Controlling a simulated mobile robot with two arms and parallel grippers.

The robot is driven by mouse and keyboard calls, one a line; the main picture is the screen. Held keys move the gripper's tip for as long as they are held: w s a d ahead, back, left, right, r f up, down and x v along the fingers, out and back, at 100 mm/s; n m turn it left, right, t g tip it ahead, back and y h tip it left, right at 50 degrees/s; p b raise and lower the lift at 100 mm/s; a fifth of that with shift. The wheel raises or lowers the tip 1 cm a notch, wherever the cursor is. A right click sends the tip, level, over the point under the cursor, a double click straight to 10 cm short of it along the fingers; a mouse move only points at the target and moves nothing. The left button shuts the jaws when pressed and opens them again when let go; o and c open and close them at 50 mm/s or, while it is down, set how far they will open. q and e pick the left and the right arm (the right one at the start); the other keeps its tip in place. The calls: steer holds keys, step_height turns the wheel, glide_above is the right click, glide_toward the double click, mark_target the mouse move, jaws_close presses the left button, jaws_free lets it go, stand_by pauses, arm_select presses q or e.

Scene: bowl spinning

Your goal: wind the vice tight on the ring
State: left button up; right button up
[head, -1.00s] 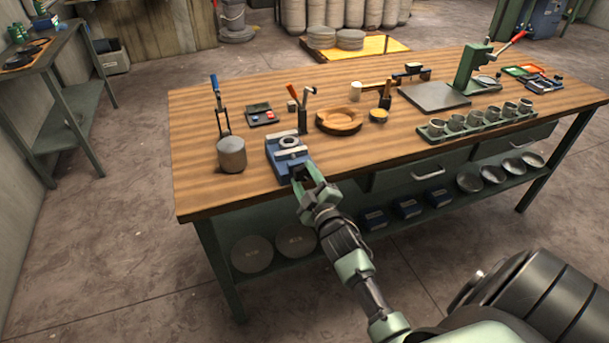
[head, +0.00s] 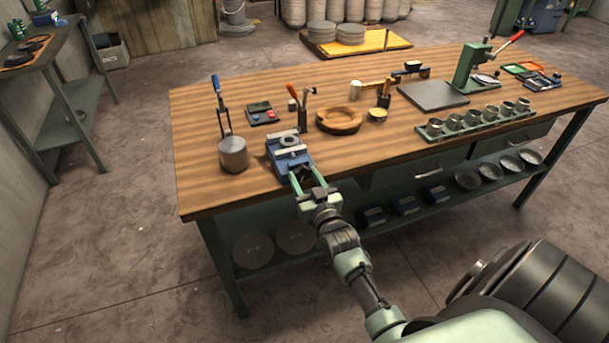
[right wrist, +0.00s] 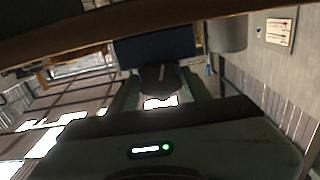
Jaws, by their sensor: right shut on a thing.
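The blue vice (head: 281,162) stands at the front edge of the wooden bench in the head view, with a small grey metal ring (head: 288,142) at its grey jaws. Whether the jaws touch the ring is too small to tell. My right gripper (head: 304,176) reaches the vice's front end from over the bench edge. In the right wrist view its two green fingers (right wrist: 160,88) are shut on the dark vice handle (right wrist: 158,77), in front of the blue vice body (right wrist: 155,47). My left gripper is not in view.
A grey cylinder pot (head: 233,154) stands close left of the vice. A wooden bowl (head: 340,120) and a handled tool (head: 303,112) stand behind and right. A rack of cups (head: 475,123) is further right. The bench's front edge (head: 230,205) lies beside my right arm.

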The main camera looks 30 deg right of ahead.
steer(key=m, duration=0.3)
steer(key=shift+f+m, duration=0.15)
steer(key=shift+m, duration=0.45)
steer(key=o, duration=1.4)
steer(key=shift+p, duration=0.3)
steer(key=shift+c, duration=0.2)
steer(key=b+v, duration=0.1)
steer(key=v, duration=0.7)
steer(key=shift+w, duration=0.1)
